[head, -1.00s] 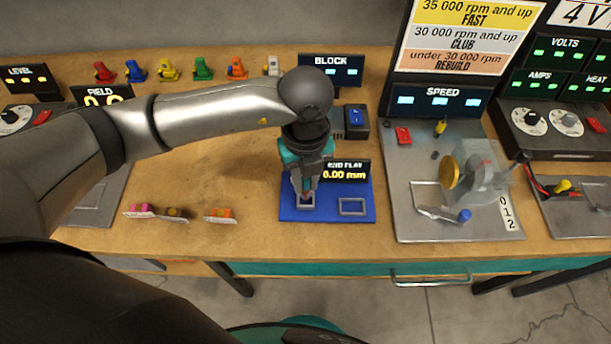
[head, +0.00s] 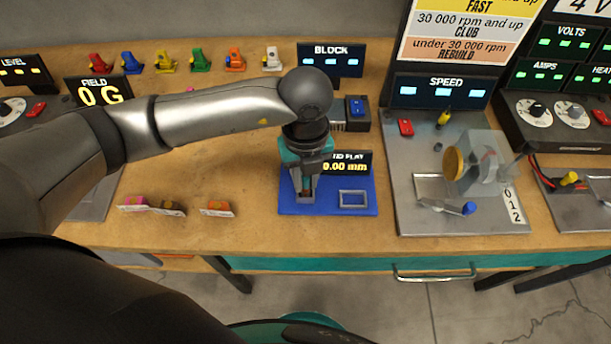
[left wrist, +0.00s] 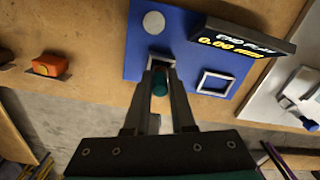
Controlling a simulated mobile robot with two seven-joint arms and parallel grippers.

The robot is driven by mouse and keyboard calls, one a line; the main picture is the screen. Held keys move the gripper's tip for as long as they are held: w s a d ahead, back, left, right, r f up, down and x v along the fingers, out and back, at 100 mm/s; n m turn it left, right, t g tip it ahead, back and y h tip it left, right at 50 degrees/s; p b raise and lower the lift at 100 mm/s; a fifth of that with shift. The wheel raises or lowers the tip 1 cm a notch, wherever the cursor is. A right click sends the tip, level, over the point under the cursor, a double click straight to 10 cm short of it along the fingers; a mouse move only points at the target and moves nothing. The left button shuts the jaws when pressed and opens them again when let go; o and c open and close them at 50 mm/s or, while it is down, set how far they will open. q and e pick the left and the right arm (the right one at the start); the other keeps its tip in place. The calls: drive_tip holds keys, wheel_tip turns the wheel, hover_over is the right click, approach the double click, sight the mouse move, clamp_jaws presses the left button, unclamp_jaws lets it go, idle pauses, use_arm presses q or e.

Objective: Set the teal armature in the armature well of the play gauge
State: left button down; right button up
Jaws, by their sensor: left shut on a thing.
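The play gauge is a blue plate (head: 328,208) on the bench, with a display (head: 350,166) reading 0.00 mm. It has two grey-framed wells. The right well (head: 353,199) is empty; the left well (head: 306,201) lies under my left gripper (head: 305,190). In the left wrist view the gripper (left wrist: 160,84) is shut on the teal armature (left wrist: 160,83), whose rounded end shows between the fingers near the left well (left wrist: 158,61). I cannot tell whether the armature touches the well. The fingers hide it in the head view. My right gripper is not in view.
Small orange (head: 217,208), dark and pink parts lie left of the gauge. A grey plate (head: 420,215) with a brass-coloured wheel (head: 454,163) stands at right. Several coloured parts line the back near the BLOCK display (head: 331,60). Bench left of the gauge is mostly clear.

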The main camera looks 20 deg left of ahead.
use_arm(q)
drive_tip(key=shift+f, duration=0.1)
drive_tip(key=c, duration=0.7)
unclamp_jaws()
wheel_tip(320, 180, up, 15)
drive_tip(key=shift+r+p, duration=0.15)
drive_tip(key=shift+p, duration=0.8)
